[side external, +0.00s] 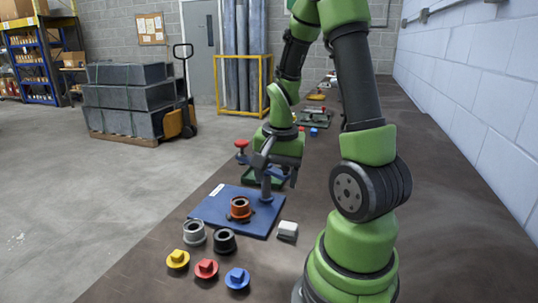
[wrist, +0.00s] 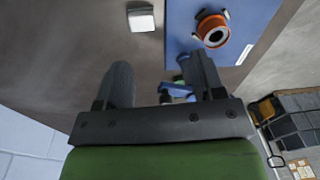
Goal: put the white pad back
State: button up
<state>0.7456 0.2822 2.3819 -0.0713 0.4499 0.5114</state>
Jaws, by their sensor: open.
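The white pad (side external: 288,229) is a small, roughly square block with a white top. It lies on the dark bench just right of the blue board (side external: 214,206), apart from it. In the wrist view the white pad (wrist: 141,20) is at the top, beyond my fingertips, and the blue board (wrist: 230,65) is to its right. My gripper (side external: 278,180) is over the far right part of the board, away from the pad. In the wrist view my gripper (wrist: 162,75) has its two fingers wide apart, with nothing held between them.
An orange flanged ring (side external: 240,209) stands on the board. Grey (side external: 194,235) and black (side external: 224,241) rings and yellow (side external: 178,259), red (side external: 206,269) and blue (side external: 237,279) knobs are at the near left. A block wall is along the right.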

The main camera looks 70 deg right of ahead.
jog(key=s+a+r+n+t+y, duration=0.2)
jog(key=a+r+n+t, duration=0.4)
jog(key=a+r+n, duration=0.6)
jog(key=a+r, duration=0.3)
jog(key=a, duration=0.2)
jog(key=shift+s+a+r+y, duration=0.2)
jog(key=shift+a+y, duration=0.1)
jog(key=shift+a, duration=0.1)
